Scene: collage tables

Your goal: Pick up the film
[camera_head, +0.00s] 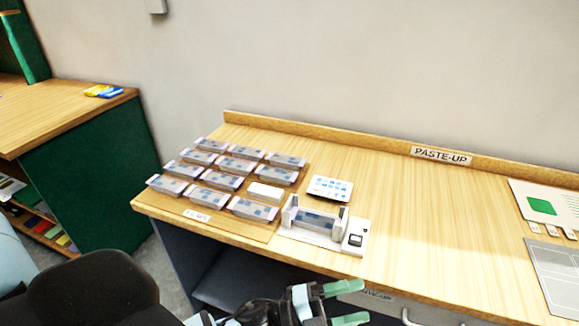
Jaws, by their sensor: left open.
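Several clear, blue-patterned film-like pieces (219,180) lie in rows on a wooden board (262,232) at the left end of the paste-up table. A similar blue strip (317,219) sits between the uprights of a white holder (305,236) just right of the board. I cannot tell which piece is the film. My left gripper (347,303) is open and empty at the bottom of the head view, in front of the table's near edge and below the holder. Its two green-tipped fingers point right. My right gripper is not in view.
A white block (265,192) lies among the pieces, and a blue-dotted white card (330,188) lies behind the holder. The table (430,220) is clear to the right, up to a green-marked sheet (541,206) and a grey panel (560,270). A low back rail borders the wall.

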